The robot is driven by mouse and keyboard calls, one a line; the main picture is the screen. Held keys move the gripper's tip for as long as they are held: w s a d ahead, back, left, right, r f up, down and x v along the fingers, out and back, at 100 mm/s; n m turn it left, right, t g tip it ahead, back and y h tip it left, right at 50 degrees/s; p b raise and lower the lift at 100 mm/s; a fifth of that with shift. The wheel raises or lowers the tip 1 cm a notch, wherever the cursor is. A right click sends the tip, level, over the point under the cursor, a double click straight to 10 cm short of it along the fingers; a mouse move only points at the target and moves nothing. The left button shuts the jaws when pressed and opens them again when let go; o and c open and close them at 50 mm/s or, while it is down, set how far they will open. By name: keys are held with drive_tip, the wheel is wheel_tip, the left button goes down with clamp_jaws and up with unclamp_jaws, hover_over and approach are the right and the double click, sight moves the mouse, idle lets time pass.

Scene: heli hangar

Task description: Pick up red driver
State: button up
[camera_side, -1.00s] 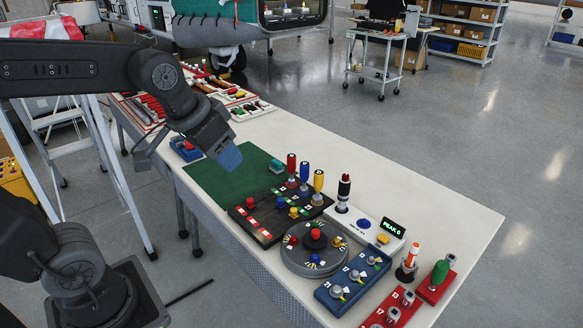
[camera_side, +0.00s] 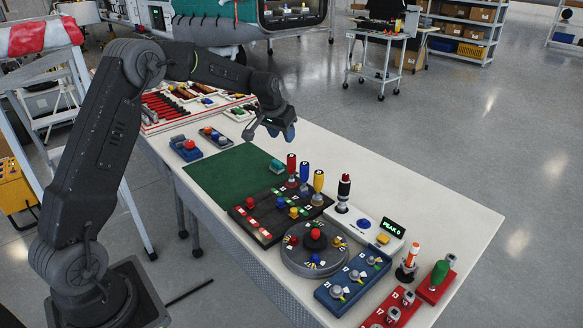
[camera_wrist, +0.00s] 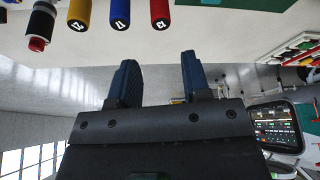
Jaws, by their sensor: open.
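The red driver (camera_side: 291,164) stands upright at the left end of a row of drivers on the white bench, beside the dark board.
A blue driver (camera_side: 304,173) and a yellow driver (camera_side: 318,183) stand close to the right of the red one. A black-and-red tool (camera_side: 343,190) stands farther right. A green mat (camera_side: 225,178) lies left. The bench's far right is clear.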

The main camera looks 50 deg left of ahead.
sight(290, 156)
drive_tip(key=x, duration=1.3)
drive_tip(key=shift+f, duration=0.1)
drive_tip(key=shift+c, duration=0.2)
drive_tip(key=shift+s, duration=0.1)
drive_tip(key=c, duration=0.6)
